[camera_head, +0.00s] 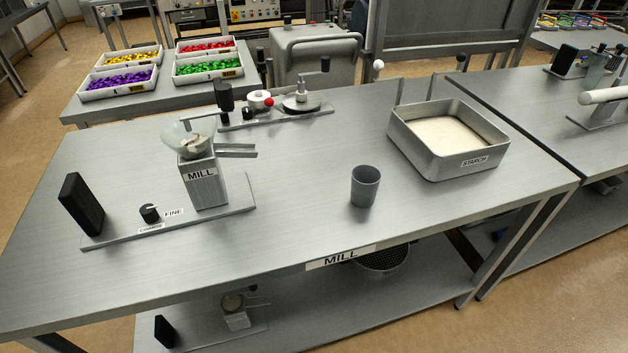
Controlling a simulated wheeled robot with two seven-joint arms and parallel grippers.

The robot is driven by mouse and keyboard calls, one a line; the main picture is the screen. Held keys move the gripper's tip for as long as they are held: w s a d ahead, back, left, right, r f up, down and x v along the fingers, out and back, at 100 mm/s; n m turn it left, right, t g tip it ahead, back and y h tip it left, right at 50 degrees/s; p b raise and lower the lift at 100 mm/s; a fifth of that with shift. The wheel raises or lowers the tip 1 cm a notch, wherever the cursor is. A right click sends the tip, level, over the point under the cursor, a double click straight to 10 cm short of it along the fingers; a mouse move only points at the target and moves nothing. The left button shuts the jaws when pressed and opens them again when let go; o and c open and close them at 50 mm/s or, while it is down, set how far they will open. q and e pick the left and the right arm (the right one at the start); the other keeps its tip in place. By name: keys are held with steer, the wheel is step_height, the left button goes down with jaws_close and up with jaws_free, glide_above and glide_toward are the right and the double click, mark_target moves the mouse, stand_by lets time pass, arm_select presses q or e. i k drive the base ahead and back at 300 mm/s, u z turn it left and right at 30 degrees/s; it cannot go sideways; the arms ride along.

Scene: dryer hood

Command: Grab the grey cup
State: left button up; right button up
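The grey cup (364,187) stands upright on the metal table (300,215), right of the middle and fairly close to the front edge. Its open top faces up and nothing touches it. Neither of my grippers shows in the head view.
A mill (204,184) with a glass hopper stands left of the cup on a base plate with a dial and black block. A metal tray of starch (462,161) sits to the right. A small device (300,104) is at the back. Table around the cup is clear.

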mark_target(366, 179)
steer(key=u, duration=1.15)
steer(key=i, duration=0.35)
steer(key=z, duration=0.85)
